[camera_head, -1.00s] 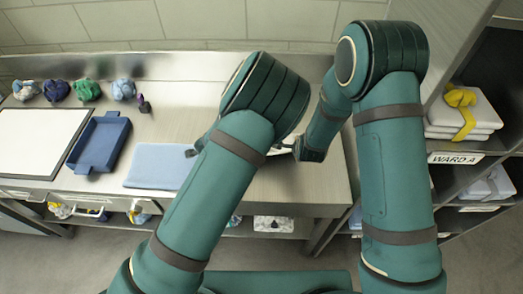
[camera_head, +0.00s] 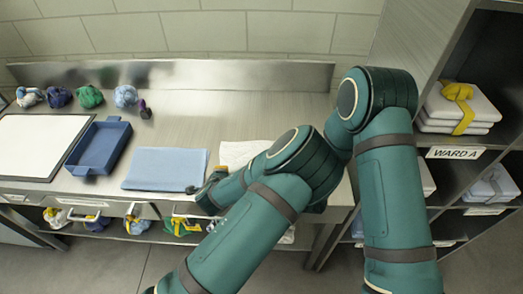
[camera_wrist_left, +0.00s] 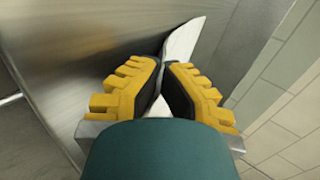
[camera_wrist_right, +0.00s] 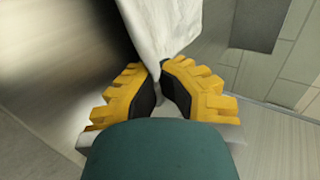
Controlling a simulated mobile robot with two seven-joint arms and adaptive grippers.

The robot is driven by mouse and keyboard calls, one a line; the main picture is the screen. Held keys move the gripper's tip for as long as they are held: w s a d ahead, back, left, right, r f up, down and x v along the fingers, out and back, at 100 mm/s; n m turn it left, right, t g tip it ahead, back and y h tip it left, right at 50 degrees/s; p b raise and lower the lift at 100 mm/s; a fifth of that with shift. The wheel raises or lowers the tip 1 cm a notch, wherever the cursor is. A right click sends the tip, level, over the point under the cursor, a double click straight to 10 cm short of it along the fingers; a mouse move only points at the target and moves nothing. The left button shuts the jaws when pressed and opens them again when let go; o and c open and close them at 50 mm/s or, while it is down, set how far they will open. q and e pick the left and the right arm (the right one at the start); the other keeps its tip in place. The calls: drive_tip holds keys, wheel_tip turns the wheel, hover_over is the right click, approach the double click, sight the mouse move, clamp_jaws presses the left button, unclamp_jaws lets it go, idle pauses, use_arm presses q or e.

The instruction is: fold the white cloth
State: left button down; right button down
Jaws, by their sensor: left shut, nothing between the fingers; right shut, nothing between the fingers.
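The white cloth (camera_head: 236,153) lies on the right part of the steel table, its right side hidden behind my left arm. Some yellow finger shows at its left edge in the head view. My arms hide the right gripper in the head view.
A light blue cloth (camera_head: 165,168) lies flat left of the white one. Further left are a blue tray (camera_head: 97,150) and a white board (camera_head: 35,145). Several cloth bundles (camera_head: 90,96) stand behind. A shelf (camera_head: 458,140) labelled WARD A is close on the right.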

use_arm(q)
drive_tip(key=c, duration=1)
unclamp_jaws()
use_arm(e)
drive_tip(key=c, duration=1)
unclamp_jaws()
use_arm(q)
drive_tip(key=shift+o, duration=0.7)
use_arm(e)
drive_tip(key=shift+o, duration=0.7)
use_arm(q)
drive_tip(key=shift+f, duration=0.1)
use_arm(e)
drive_tip(key=shift+s, duration=0.1)
use_arm(q)
drive_tip(key=shift+s, duration=0.1)
drive_tip(key=shift+r, duration=0.35)
use_arm(e)
drive_tip(key=shift+s+r, duration=0.1)
drive_tip(key=shift+r, duration=0.2)
use_arm(q)
drive_tip(key=s+r, duration=0.5)
drive_tip(key=r, duration=0.3)
drive_tip(key=shift+s+r, duration=0.25)
drive_tip(key=shift+s, duration=0.15)
use_arm(e)
drive_tip(key=s+r, duration=0.5)
drive_tip(key=r, duration=0.3)
drive_tip(key=shift+s+r, duration=0.25)
drive_tip(key=shift+s, duration=0.05)
